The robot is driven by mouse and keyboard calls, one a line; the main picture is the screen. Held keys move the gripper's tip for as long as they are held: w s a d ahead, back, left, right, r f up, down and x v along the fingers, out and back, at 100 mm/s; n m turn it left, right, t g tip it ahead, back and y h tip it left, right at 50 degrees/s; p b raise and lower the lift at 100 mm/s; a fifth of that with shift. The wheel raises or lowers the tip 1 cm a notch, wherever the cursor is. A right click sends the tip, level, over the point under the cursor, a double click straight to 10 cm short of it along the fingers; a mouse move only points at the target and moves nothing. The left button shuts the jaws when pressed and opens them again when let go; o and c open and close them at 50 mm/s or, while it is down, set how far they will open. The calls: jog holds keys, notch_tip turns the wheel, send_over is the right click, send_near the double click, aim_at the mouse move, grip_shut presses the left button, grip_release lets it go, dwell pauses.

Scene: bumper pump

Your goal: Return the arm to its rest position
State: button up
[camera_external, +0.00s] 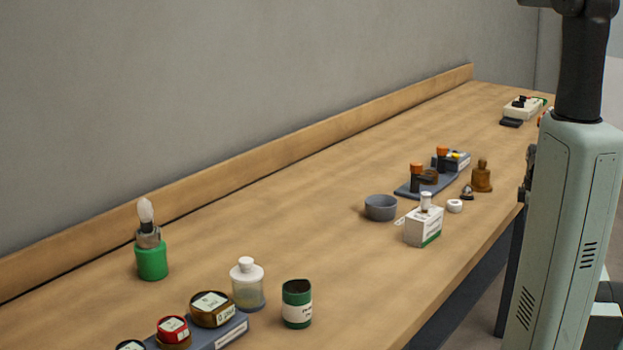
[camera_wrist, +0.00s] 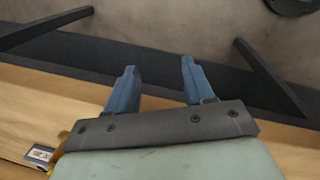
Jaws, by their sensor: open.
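My gripper (camera_wrist: 158,88) shows in the wrist view with its two blue fingers apart and nothing between them. It is over the floor beside the bench, past the dark bench edge. In the external view my pale green column and part of my dark arm stand at the right, and the gripper itself is out of frame.
The wooden bench (camera_external: 330,220) holds a green jar with a bulb (camera_external: 151,255), a pump bottle (camera_external: 248,287), a dark green container (camera_external: 297,305), a grey bowl (camera_external: 380,208), a white box (camera_external: 423,228) and a brown bottle (camera_external: 481,177). The bench's middle is clear.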

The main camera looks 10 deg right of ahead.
jog(key=s+d+f+m+h, duration=0.1)
jog(key=s+d+f+m, duration=0.1)
jog(key=f, duration=0.5)
jog(key=s+d+f+m, duration=0.1)
jog(key=d+f+m, duration=0.15)
jog(key=f, duration=0.35)
jog(key=s+a+f+g, duration=0.1)
jog(key=s+a+f, duration=0.25)
jog(key=f, duration=0.45)
jog(key=s+a+f+m+g+y, duration=0.1)
jog(key=s+a+f+m+g, duration=0.15)
jog(key=s+a+f, duration=0.5)
jog(key=s+a+f+m+g, duration=0.1)
jog(key=s+a+f, duration=0.3)
jog(key=s, duration=0.5)
jog(key=s+a+f+m+g, duration=0.2)
jog(key=s+a+f+m, duration=0.1)
jog(key=s+a+f, duration=0.2)
jog(key=s+a+f+m+g, duration=0.1)
jog(key=s+a+f, duration=0.4)
jog(key=s, duration=0.8)
jog(key=a, duration=0.3)
jog(key=shift+f+m+y, duration=0.25)
jog(key=shift+m+y, duration=0.15)
jog(key=shift+g, duration=0.25)
